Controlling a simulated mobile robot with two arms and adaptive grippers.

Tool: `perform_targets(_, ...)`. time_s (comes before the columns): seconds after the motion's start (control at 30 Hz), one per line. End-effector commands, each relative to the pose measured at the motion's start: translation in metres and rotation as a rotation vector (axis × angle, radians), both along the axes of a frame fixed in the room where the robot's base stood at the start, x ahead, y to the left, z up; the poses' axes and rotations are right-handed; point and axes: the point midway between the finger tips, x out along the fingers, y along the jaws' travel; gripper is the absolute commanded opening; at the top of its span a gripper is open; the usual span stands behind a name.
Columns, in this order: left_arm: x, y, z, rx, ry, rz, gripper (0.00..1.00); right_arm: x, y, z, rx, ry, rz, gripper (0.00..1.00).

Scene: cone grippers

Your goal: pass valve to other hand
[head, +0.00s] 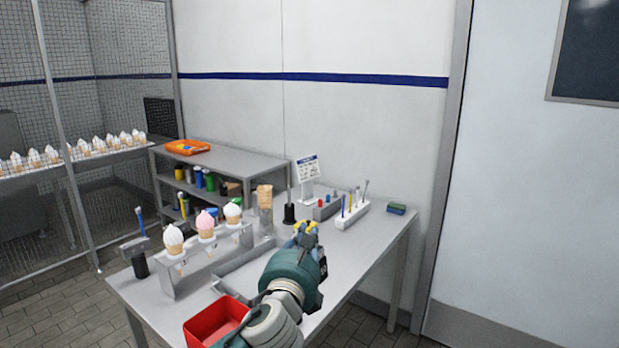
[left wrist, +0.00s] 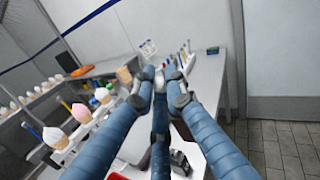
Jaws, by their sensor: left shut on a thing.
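My left gripper (head: 305,236) reaches in from the bottom of the head view, above the metal table. Its blue fingers also show in the left wrist view (left wrist: 161,82), with their tips drawn together. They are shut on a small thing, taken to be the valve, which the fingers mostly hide. A bit of yellow shows at the fingertips in the head view; I cannot tell if it belongs to the valve. My right gripper is in neither view.
The metal table (head: 345,268) carries a rack (head: 190,272) of ice cream cones on the left, a red bin (head: 215,322) at the front and a white tool holder (head: 352,215) at the back. A blue-green sponge (head: 396,209) lies at the far right. The table's right side is mostly clear.

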Motion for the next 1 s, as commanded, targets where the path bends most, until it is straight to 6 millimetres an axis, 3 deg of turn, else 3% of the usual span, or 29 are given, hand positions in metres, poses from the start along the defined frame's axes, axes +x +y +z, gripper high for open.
perform_targets(0.27,-0.036,0.019,-0.017,0.002,0.001,0.017,0.0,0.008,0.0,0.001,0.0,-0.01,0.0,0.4)
perform_targets(0.47,-0.08,0.043,-0.038,0.003,0.003,0.039,0.0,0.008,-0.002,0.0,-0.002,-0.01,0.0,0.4)
perform_targets(0.8,-0.207,0.111,-0.095,0.005,0.011,0.101,0.0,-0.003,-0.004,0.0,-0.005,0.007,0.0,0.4)
perform_targets(1.0,-0.271,0.146,-0.124,0.005,0.013,0.134,0.0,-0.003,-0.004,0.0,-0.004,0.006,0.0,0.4)
